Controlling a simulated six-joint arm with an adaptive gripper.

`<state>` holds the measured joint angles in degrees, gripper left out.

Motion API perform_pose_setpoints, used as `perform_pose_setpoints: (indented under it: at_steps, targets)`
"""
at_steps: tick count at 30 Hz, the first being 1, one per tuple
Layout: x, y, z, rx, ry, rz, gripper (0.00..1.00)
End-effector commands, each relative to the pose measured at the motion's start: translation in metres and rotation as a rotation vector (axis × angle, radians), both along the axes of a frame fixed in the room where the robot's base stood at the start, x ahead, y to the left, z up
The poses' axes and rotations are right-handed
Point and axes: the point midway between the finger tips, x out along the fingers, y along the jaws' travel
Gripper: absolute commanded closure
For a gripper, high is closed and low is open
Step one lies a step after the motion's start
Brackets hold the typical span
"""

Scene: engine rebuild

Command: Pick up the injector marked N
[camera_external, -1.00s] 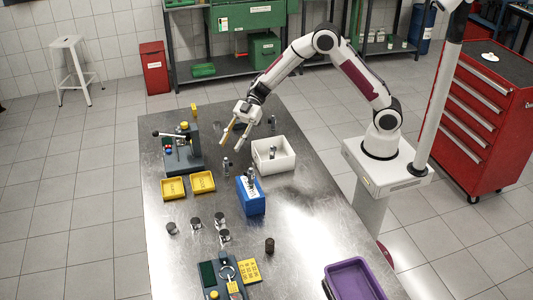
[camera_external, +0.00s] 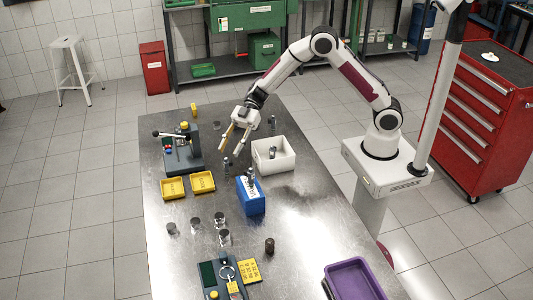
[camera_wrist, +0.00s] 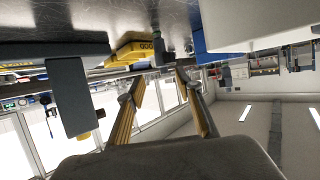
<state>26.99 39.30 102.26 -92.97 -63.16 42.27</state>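Several small metallic injectors show in the external view. One stands on the table (camera_external: 226,163) just below my gripper, one stands farther back (camera_external: 273,122), one is in the white bin (camera_external: 272,153), and at least one is in the blue block (camera_external: 250,172). No letter N is legible on any. My gripper (camera_external: 229,150) is open and empty, pointing down above the table. In the wrist view my gripper (camera_wrist: 159,82) has its two fingers apart. A dark, slim upright thing (camera_wrist: 158,46) shows beyond the gap, possibly an injector.
The white bin (camera_external: 289,161) and blue block (camera_external: 251,204) stand right of and in front of my gripper. Two yellow trays (camera_external: 172,188) and a grey press fixture (camera_external: 184,158) are left. Several cylindrical parts, a tester (camera_external: 211,280) and a purple bin (camera_external: 352,262) are nearer the front.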

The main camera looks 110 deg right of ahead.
Motion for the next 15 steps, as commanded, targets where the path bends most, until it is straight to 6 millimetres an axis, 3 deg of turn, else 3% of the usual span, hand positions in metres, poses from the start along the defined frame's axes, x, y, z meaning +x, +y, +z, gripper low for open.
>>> perform_pose_setpoints:
  at_steps: [9, 15]
  targets:
    - [0.001, 0.001, 0.000, -0.001, -0.001, 0.000, 0.65]
    - [0.006, 0.012, -0.005, -0.001, 0.001, 0.002, 0.65]
